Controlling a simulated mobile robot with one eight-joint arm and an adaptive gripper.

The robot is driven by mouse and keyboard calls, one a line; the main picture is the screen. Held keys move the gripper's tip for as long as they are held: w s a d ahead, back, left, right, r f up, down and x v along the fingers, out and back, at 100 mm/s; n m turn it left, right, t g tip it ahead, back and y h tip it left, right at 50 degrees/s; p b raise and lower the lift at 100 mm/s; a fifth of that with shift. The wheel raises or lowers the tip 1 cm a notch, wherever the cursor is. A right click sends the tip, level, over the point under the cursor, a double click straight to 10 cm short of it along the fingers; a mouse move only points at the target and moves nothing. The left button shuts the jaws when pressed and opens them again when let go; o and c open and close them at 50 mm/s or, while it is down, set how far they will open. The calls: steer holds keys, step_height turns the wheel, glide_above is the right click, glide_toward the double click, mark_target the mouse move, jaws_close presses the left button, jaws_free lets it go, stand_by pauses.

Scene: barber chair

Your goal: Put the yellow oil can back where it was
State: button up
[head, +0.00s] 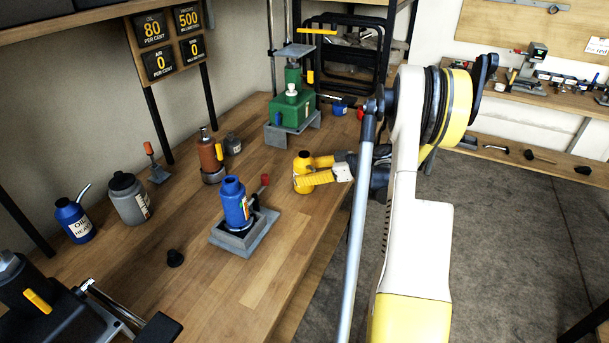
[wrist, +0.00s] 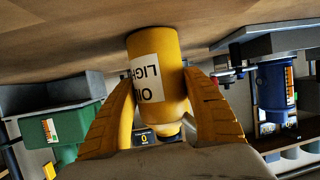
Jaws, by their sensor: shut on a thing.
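The yellow oil can (head: 302,157) is at the right edge of the wooden bench (head: 262,300), in front of the green jack. In the wrist view, which is upside down, the can (wrist: 170,80) shows a white label reading "OIL LIGHT". My gripper (head: 304,173) comes in from the right with its yellow fingers shut around the can's sides. Both fingers (wrist: 158,76) also show in the wrist view. The can looks upright, with its base at or just above the bench top; I cannot tell whether it touches.
A blue bottle jack (head: 235,203) in a grey tray stands left and nearer. A green jack (head: 291,110) stands behind. A brown bottle jack (head: 208,155), a grey can (head: 128,198) and a blue oil can (head: 75,220) stand further left.

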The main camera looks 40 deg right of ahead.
steer(key=shift+f, duration=0.15)
steer(key=o, duration=1.4)
steer(key=shift+r, duration=0.2)
